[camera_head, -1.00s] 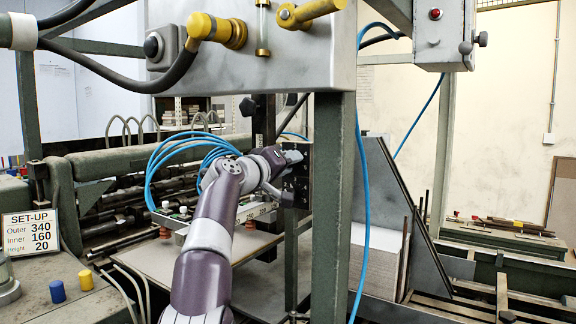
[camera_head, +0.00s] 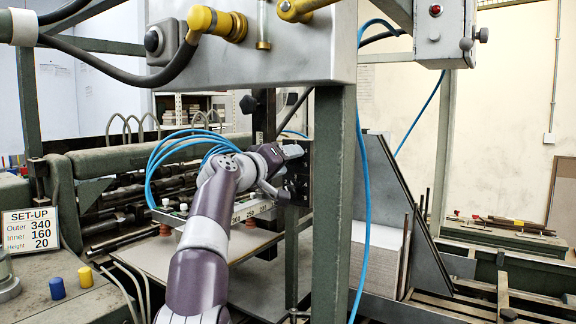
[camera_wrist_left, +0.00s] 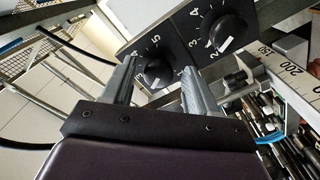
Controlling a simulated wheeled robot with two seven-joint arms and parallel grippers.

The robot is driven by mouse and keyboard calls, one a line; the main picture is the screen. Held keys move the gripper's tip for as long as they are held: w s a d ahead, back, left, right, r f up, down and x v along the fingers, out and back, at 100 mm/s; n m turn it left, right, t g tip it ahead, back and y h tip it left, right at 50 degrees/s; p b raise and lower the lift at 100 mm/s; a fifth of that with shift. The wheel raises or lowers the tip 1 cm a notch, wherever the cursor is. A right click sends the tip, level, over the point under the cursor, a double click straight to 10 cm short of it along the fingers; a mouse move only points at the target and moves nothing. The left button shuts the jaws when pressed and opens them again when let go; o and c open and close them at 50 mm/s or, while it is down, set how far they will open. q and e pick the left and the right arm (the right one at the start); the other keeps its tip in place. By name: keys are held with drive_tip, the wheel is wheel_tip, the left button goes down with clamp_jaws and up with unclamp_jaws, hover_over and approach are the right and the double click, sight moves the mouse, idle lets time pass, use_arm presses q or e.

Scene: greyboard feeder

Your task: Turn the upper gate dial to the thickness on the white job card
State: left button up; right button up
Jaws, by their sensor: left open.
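The first looks like the upper one. My left gripper (camera_wrist_left: 158,82) is open around that dial; whether the fingers touch it I cannot tell. It also shows at the plate in the head view (camera_head: 285,172). My right gripper is out of view.
A white SET-UP card (camera_head: 30,230) reads Outer 340, Inner 160, Height 20; no thickness is readable on it. A green post (camera_head: 333,200) stands close right of my left gripper. Blue hoses (camera_head: 175,150) loop beside the arm. A numbered rail (camera_wrist_left: 292,72) runs by the dials.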

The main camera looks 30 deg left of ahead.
use_arm(q)
drive_tip(key=s+b, duration=0.5)
drive_tip(key=s, duration=0.6)
drive_tip(key=shift+s+a+b, duration=0.35)
drive_tip(key=shift+a+b, duration=0.05)
drive_tip(key=shift+f, duration=0.15)
